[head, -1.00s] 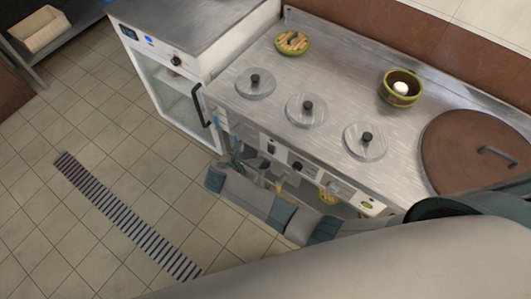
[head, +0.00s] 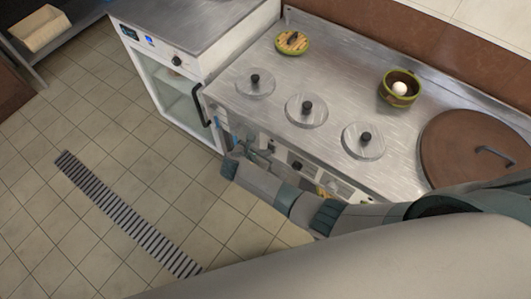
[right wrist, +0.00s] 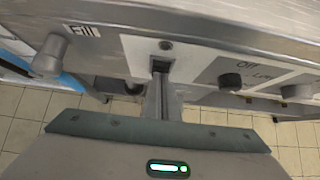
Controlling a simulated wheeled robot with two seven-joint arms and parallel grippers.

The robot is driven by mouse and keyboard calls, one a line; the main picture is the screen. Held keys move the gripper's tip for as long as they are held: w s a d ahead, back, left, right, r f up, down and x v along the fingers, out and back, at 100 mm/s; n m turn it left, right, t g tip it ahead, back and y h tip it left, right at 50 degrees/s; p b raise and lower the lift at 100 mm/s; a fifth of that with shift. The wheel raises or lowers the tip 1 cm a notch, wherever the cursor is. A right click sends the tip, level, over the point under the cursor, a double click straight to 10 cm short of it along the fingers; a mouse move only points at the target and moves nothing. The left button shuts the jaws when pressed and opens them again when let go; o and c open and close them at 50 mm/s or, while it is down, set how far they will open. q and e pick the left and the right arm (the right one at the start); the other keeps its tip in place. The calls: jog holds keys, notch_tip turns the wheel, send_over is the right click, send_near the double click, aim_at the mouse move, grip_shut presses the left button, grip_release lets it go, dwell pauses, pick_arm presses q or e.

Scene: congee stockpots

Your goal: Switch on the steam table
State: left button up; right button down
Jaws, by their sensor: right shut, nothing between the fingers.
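The steam table (head: 335,85) is a steel counter with three round clear lids with black knobs on top. In the right wrist view its front panel (right wrist: 203,75) carries a small dark switch (right wrist: 161,66) in a white plate. The switch position is unclear. My left gripper is not in view.
A black knob (right wrist: 230,81) by an "Off" label sits right of the switch; a grey knob (right wrist: 50,53) by "Fill" sits left. A glass-door cabinet (head: 180,95) stands left of the table. A bowl (head: 399,89) and a brown lid (head: 465,145) are on top.

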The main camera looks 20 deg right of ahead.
jog(key=shift+w+d, duration=0.1)
jog(key=shift+w, duration=0.05)
jog(key=shift+w+d+r+p, duration=0.1)
jog(key=shift+d+r+p, duration=0.05)
jog(key=shift+r+p, duration=0.8)
dwell(0.4)
